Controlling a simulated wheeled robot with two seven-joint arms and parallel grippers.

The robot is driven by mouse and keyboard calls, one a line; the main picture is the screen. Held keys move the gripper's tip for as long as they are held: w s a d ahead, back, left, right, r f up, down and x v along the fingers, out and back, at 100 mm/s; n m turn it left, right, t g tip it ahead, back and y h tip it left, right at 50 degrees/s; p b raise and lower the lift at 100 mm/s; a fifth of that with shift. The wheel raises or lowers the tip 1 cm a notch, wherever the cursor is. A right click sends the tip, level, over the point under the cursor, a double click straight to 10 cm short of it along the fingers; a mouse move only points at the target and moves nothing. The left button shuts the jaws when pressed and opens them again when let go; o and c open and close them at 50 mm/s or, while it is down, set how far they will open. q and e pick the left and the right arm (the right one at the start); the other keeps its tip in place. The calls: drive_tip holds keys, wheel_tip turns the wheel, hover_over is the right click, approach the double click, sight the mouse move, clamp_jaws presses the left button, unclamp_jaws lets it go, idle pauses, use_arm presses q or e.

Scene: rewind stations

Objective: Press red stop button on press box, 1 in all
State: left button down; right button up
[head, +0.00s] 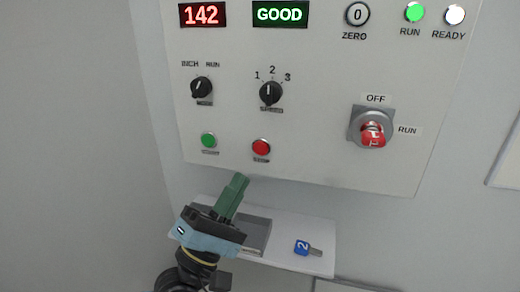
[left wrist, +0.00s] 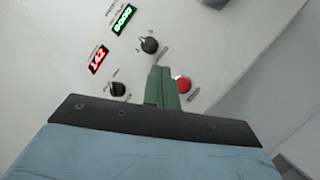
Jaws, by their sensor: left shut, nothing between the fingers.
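The press box (head: 330,120) is a pale panel on the wall. Its red stop button (head: 261,147) sits at the lower middle, right of a green button (head: 208,140). My left gripper (head: 240,178) is shut and empty, with green fingers pointing up toward the panel, below and left of the red button in the head view. My right gripper is not in view.
Above the buttons are two black selector knobs (head: 270,93), a red 142 display (head: 202,14) and a green GOOD display (head: 280,13). A red rotary switch (head: 373,134) is at right. A shelf (head: 290,255) below holds a blue-tagged key (head: 303,247).

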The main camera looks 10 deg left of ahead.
sight(261, 149)
use_arm(q)
drive_tip(key=shift+w+d+b, duration=0.15)
drive_tip(key=shift+w+b, duration=1.1)
drive_tip(key=shift+w, duration=2.95)
drive_tip(key=shift+w, duration=0.15)
drive_tip(key=shift+w, duration=0.3)
drive_tip(key=shift+w+b, duration=0.35)
drive_tip(key=shift+b, duration=0.1)
drive_tip(key=shift+s, duration=0.15)
drive_tip(key=shift+s+p, duration=0.3)
drive_tip(key=shift+s, duration=0.35)
